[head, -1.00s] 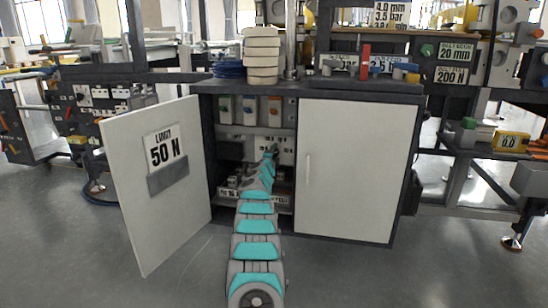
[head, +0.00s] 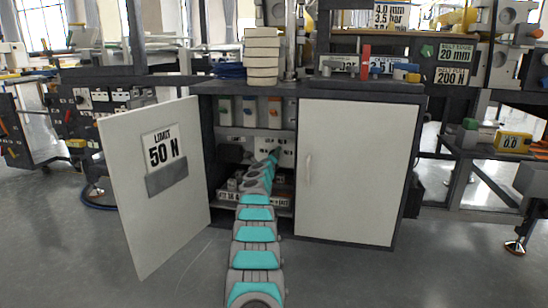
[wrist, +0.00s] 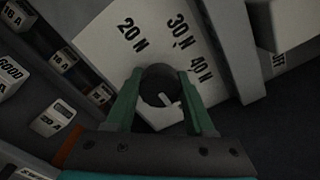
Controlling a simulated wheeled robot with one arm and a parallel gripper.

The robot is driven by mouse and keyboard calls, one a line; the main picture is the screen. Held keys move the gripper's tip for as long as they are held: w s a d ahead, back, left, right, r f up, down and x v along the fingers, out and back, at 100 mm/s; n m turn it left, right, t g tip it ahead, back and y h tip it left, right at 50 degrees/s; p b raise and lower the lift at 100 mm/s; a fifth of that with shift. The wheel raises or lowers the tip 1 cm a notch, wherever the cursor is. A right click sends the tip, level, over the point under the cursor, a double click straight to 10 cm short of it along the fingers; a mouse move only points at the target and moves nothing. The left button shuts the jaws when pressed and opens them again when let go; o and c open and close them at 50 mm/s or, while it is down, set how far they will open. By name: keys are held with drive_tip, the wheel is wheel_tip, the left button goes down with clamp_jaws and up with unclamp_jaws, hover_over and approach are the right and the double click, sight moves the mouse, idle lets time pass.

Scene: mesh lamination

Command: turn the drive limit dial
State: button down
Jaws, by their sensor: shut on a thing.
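In the wrist view, the drive limit dial (wrist: 155,84) is a dark round knob with a short white pointer mark (wrist: 167,99). It sits on a pale scale plate (wrist: 100,32) printed 20 N, 30 N and 40 N, which looks tilted in this view. My gripper (wrist: 160,76) has its two green fingers on either side of the knob and is shut on it. Other scale marks are hidden by my gripper. In the head view, my arm reaches into the open cabinet; the dial and fingertips cannot be made out there.
The open cabinet door (head: 125,205), with a "LIMIT 50 N" card (head: 164,147), stands left of my arm. The closed white door (head: 352,190) is on the right. In the wrist view, labelled boxes (wrist: 53,118) line the left side, and a grey post (wrist: 229,45) stands right of the plate.

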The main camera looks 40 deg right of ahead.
drive_tip(key=shift+f, duration=0.1)
idle(0.3)
drive_tip(key=shift+c, duration=1.3)
unclamp_jaws()
drive_tip(key=shift+a, duration=0.1)
drive_tip(key=shift+a, duration=0.1)
drive_tip(key=b+v, duration=0.2)
drive_tip(key=v, duration=0.5)
drive_tip(key=shift+s+b, duration=0.25)
drive_tip(key=shift+b, duration=0.15)
